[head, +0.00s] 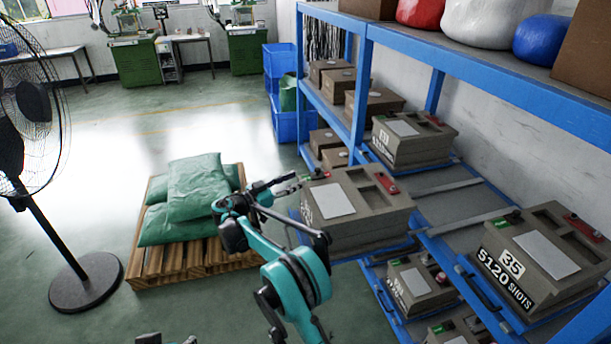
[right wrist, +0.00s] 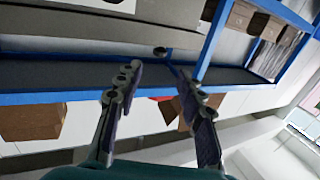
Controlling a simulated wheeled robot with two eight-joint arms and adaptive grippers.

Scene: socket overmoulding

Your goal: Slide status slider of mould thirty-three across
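A grey-brown mould (head: 355,222) sits on the blue rack right of my right gripper (head: 297,183). Its number plate is too oblique and partly covered to read, so I cannot confirm it is thirty-three. A green piece (head: 318,173) is on the left of its top and a red piece (head: 386,183) on the right. The right gripper is close to the mould's left end; contact cannot be told. In the right wrist view, the gripper (right wrist: 158,78) has its fingers apart with nothing held. Small dark parts at the head view's bottom edge may be my left gripper (head: 168,339).
A mould marked 35 (head: 535,262) is at the right, and another mould (head: 412,140) stands farther back. A lower shelf holds more moulds (head: 418,284). A pallet (head: 190,263) with green sacks and a fan (head: 85,280) stand left. Floor between fan and pallet is clear.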

